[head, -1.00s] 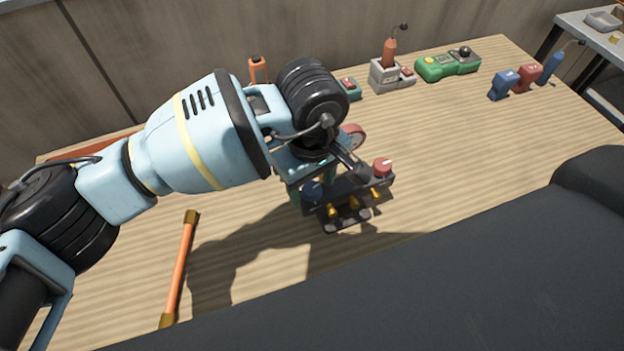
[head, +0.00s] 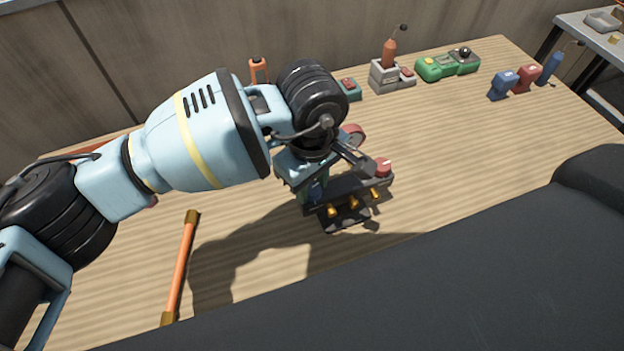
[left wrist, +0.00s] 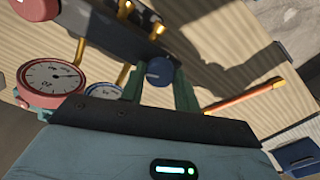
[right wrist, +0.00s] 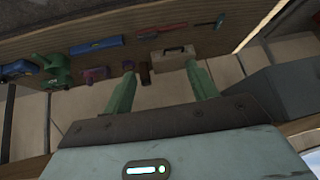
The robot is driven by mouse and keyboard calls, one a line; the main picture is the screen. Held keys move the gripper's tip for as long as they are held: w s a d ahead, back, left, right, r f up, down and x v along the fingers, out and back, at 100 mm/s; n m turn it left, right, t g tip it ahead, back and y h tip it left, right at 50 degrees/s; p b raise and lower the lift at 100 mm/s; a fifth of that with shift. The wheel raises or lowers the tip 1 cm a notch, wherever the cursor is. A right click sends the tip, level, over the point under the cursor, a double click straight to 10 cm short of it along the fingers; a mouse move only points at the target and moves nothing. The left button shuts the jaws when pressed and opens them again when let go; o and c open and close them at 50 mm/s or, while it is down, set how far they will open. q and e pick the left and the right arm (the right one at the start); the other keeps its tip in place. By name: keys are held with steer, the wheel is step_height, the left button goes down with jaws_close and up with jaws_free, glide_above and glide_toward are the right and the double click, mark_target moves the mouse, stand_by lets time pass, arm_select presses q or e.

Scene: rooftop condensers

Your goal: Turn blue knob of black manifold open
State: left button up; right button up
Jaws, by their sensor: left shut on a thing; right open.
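The black manifold (head: 348,190) stands on the wooden table, with a red knob (head: 384,166) at its right end and brass fittings along its side. Its blue knob (head: 317,190) is at the left end, mostly hidden by my left gripper (head: 314,182). In the left wrist view the blue knob (left wrist: 159,71) sits between the green fingers of my left gripper (left wrist: 160,80), which is shut on it. The manifold (left wrist: 115,35) runs off to the upper left there. My right gripper (right wrist: 161,80) is open and empty, away from the manifold; it is outside the head view.
A red-rimmed gauge (left wrist: 52,77) and a blue-rimmed gauge (left wrist: 104,92) sit close to my left gripper. An orange-handled bar (head: 179,268) lies left of the manifold. Several tools, including a green device (head: 447,65), line the table's back. The table right of the manifold is clear.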

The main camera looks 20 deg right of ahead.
arm_select(q)
steer(key=n+p, duration=0.1)
steer(key=n, duration=0.3)
steer(key=shift+r, duration=0.15)
steer(key=n+p, duration=0.1)
steer(key=n, duration=0.3)
steer(key=n+p, duration=0.1)
steer(key=n, duration=0.1)
steer(key=shift+n, duration=0.3)
steer(key=shift+n+p, duration=0.75)
steer(key=shift+n, duration=0.85)
arm_select(e)
steer(key=w+r+t, duration=0.1)
steer(key=w+r, duration=0.2)
steer(key=r, duration=0.2)
steer(key=shift+w+d+r, duration=0.25)
steer(key=shift+r, duration=0.1)
arm_select(q)
steer(key=o, duration=1)
